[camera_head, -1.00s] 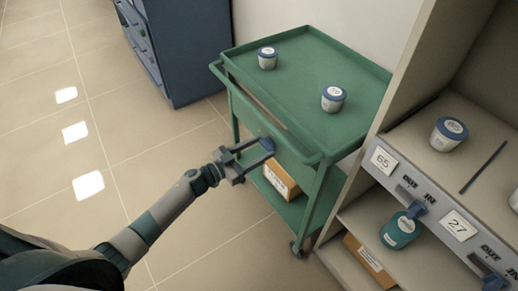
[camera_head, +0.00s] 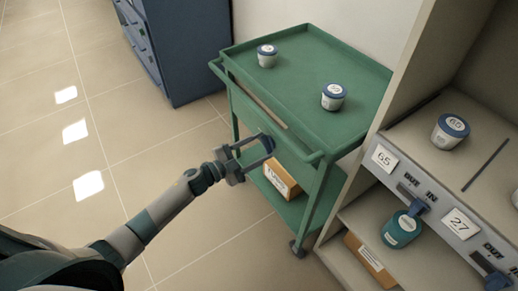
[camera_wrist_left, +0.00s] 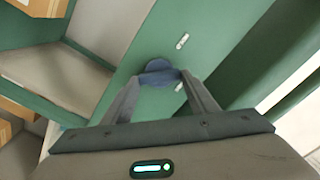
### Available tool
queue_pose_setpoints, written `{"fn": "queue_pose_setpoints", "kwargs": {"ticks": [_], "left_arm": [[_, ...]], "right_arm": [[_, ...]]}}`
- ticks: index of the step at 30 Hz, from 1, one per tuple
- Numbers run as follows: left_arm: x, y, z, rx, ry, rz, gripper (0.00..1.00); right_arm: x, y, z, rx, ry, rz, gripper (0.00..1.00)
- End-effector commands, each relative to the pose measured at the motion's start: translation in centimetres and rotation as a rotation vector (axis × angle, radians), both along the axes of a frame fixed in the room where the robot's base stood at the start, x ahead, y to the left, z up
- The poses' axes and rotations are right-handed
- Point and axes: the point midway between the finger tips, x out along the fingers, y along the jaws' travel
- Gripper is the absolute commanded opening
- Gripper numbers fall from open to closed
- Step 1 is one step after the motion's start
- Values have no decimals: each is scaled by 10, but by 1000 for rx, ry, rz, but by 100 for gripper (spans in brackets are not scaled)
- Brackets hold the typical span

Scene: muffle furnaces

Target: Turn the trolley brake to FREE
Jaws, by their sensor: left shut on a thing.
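The green trolley (camera_head: 305,85) stands beside the wall, with its front panel facing my left arm. A blue brake knob (camera_wrist_left: 160,70) is on a green panel of the trolley in the left wrist view. My left gripper (camera_head: 268,145) is shut on this knob, with one finger on each side; the fingertips also show in the left wrist view (camera_wrist_left: 162,80). Two short white marks are on the panel near the knob, one above it (camera_wrist_left: 182,41) and one below right. No lettering by them is legible. My right gripper is out of view.
Two lidded jars, one at the back (camera_head: 267,56) and one nearer (camera_head: 333,97), stand on the trolley top. A cardboard box (camera_head: 282,181) is on its lower shelf. A blue cabinet (camera_head: 190,50) stands behind left, a shelf unit (camera_head: 400,150) at right. Floor at left is clear.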

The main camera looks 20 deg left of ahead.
Motion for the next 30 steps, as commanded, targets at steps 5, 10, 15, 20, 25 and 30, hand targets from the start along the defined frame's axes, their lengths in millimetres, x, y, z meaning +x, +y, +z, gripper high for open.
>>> {"fn": "queue_pose_setpoints", "kwargs": {"ticks": [5, 10, 15, 20, 25, 30], "left_arm": [[-1, 0, -3, 132, -103, -1, 31], [-1, 0, -4, 259, -201, -1, 31], [-1, -1, -4, 382, -298, -1, 31], [-1, -1, -5, 480, -373, -2, 31], [-2, -1, -4, 554, -431, -2, 31], [-1, -1, -4, 594, -461, -1, 31]], "right_arm": [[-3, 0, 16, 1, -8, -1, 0], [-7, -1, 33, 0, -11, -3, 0], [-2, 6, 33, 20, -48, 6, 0], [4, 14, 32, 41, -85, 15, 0], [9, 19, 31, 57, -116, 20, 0], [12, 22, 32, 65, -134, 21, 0]]}}
